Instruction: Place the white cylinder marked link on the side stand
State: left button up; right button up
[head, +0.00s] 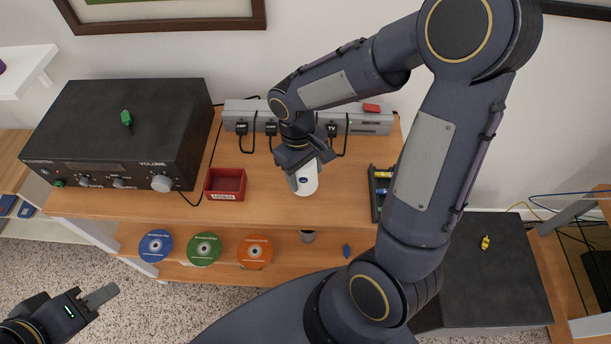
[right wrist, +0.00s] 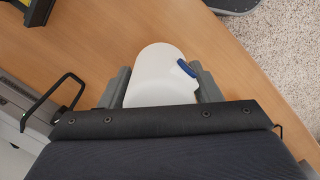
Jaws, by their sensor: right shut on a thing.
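The white cylinder (head: 309,182) has a small dark blue mark in the head view. In the right wrist view its rounded white body (right wrist: 158,72) lies between the fingers, with a blue patch at its upper right. My right gripper (head: 303,176) is shut on it over the middle of the wooden bench; whether it touches the wood is unclear. Part of it is hidden by the fingers. My left gripper (head: 100,297) is low at the left, away from the bench; its opening cannot be made out. I cannot tell which surface is the side stand.
The bench (head: 350,205) carries a black amplifier (head: 120,130), a red tray (head: 226,184), a grey power strip (head: 375,122) and a dark battery tray (head: 375,205). A black box (head: 500,275) with a yellow item stands right.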

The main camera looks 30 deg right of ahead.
notch_tip(320, 180, down, 2)
jog(key=shift+f, duration=0.1)
jog(key=shift+f, duration=0.15)
jog(key=o, duration=1.1)
jog(key=shift+c, duration=0.2)
